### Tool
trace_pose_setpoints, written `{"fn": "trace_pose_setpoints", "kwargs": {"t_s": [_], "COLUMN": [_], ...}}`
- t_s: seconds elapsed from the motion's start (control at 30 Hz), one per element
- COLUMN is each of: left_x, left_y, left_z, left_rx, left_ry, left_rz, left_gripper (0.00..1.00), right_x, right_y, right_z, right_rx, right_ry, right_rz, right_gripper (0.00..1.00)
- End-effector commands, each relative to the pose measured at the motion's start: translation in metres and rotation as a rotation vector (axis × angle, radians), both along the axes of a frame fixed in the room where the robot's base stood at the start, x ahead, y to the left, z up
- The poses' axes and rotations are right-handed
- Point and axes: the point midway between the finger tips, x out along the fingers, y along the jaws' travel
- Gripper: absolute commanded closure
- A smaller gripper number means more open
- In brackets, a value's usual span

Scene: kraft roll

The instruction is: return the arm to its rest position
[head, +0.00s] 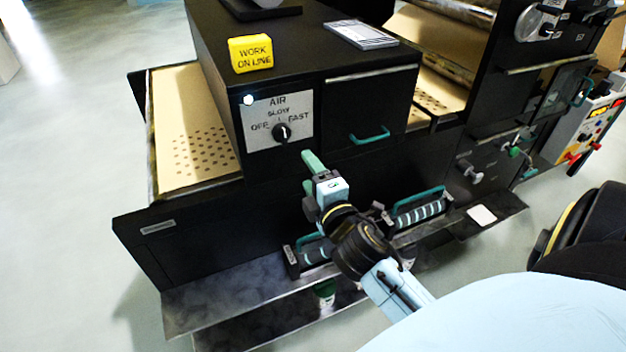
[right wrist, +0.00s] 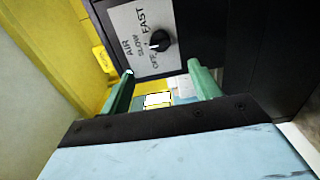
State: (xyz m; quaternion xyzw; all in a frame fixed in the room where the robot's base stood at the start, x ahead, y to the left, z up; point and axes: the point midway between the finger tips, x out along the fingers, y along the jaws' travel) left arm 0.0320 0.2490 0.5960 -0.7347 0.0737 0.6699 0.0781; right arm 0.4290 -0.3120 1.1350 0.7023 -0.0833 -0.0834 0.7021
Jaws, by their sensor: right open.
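My right gripper (head: 312,165) is in front of the black machine, just below and right of the air switch panel (head: 278,121). Its green fingers are apart and empty in the right wrist view (right wrist: 160,88). The panel reads OFF, SLOW, FAST, and its black knob (head: 282,132) points up, near SLOW. The knob also shows beyond the fingers in the right wrist view (right wrist: 159,40), apart from them. My right arm reaches in from the lower right. My left gripper is not in view.
A green drawer handle (head: 370,135) is right of the panel. A metal ledge (head: 225,300) with green-handled rollers (head: 418,207) juts out below. Open floor lies left.

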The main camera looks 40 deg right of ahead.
Motion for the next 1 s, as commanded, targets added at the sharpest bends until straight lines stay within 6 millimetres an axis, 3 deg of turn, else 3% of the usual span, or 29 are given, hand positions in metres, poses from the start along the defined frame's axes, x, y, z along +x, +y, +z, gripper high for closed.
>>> {"fn": "trace_pose_setpoints", "kwargs": {"t_s": [0.17, 0.73, 0.87, 0.97, 1.0], "left_x": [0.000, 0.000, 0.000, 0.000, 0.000], "left_y": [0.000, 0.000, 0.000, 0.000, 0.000], "left_z": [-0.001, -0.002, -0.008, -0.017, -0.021], "left_rx": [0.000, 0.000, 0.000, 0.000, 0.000], "left_ry": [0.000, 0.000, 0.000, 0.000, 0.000], "left_rz": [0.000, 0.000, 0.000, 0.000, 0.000], "left_gripper": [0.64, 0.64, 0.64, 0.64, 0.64], "right_x": [-0.008, -0.008, -0.004, -0.005, -0.007], "right_y": [0.002, 0.002, 0.005, 0.011, 0.014], "right_z": [0.001, -0.005, -0.048, -0.113, -0.143], "right_rx": [0.000, 0.007, 0.073, 0.177, 0.228], "right_ry": [-0.001, 0.008, 0.071, 0.167, 0.213], "right_rz": [-0.001, 0.001, 0.012, 0.020, 0.020], "right_gripper": [0.37, 0.37, 0.37, 0.37, 0.37]}}
